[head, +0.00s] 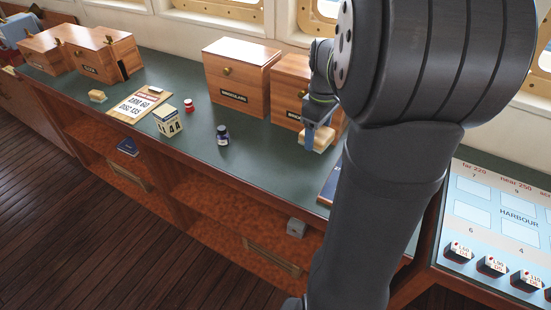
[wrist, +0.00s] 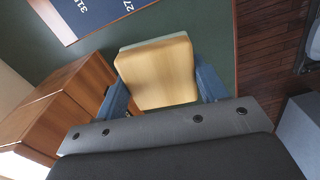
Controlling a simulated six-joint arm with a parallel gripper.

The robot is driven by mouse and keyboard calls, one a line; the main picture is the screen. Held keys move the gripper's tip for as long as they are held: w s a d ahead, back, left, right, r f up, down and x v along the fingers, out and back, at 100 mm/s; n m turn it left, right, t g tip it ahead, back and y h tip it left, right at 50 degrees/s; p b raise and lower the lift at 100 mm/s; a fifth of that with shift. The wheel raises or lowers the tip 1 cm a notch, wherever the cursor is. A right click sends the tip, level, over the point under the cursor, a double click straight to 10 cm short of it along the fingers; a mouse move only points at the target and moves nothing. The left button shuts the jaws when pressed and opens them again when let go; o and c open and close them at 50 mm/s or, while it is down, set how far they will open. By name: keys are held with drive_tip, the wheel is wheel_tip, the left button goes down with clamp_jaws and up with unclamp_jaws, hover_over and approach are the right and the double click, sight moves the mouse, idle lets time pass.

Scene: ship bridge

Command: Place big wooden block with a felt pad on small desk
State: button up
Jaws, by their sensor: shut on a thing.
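My gripper (head: 312,132) is shut on a pale wooden block (head: 318,139) above the green-topped counter (head: 265,155). In the wrist view the block (wrist: 156,72) sits between the two blue fingers of my gripper (wrist: 163,88). In the head view my arm hides part of the counter around the block. Which piece of furniture is the small desk I cannot tell.
Wooden boxes (head: 238,80) line the back of the counter. A smaller pale block (head: 97,96), clipboard (head: 138,105), calendar cube (head: 167,121), red jar (head: 189,105) and dark ink bottle (head: 222,134) stand left. A blue number board (wrist: 95,12) lies near the block. A chart panel (head: 505,215) is right.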

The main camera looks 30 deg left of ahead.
drive_tip(key=shift+f, duration=0.15)
hover_over(275, 159)
wheel_tip(275, 159, down, 7)
drive_tip(key=shift+w, duration=0.1)
drive_tip(key=shift+f, duration=1.75)
drive_tip(key=shift+f, duration=0.2)
drive_tip(key=o, duration=1)
drive_tip(key=shift+o, duration=0.5)
wheel_tip(275, 159, up, 17)
drive_tip(key=shift+w+d+r, duration=0.2)
drive_tip(key=shift+w+d, duration=0.05)
drive_tip(key=shift+d, duration=0.2)
